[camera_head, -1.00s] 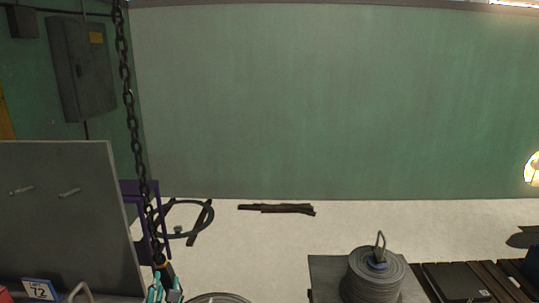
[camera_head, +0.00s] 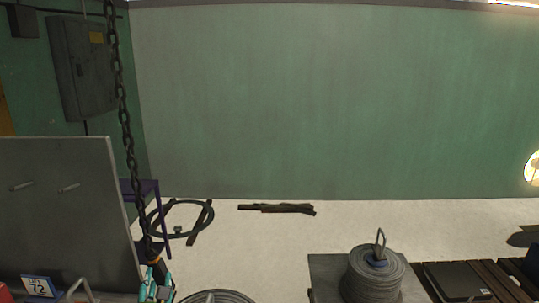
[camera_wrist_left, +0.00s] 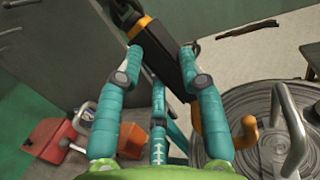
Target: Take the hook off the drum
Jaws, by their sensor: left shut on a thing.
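The hook (camera_wrist_left: 248,132) is an orange curved hook under a black block with orange edges (camera_wrist_left: 175,68). It hangs on a dark chain (camera_head: 122,95) that runs down the left of the head view. My left gripper (camera_head: 157,277) is shut on the hook block, with its teal fingers on either side of it in the left wrist view (camera_wrist_left: 161,55). A grey wound drum (camera_wrist_left: 258,103) with a metal loop (camera_wrist_left: 290,125) lies right of the hook. The hook tip shows beside the loop; I cannot tell if they touch. My right gripper is out of view.
Another grey drum (camera_head: 374,280) with an upright loop stands on a grey stand at the lower right, next to dark slats (camera_head: 412,284). A grey panel (camera_head: 60,210) stands at the left. A red box (camera_wrist_left: 50,137) shows in the wrist view. The pale floor between is mostly clear.

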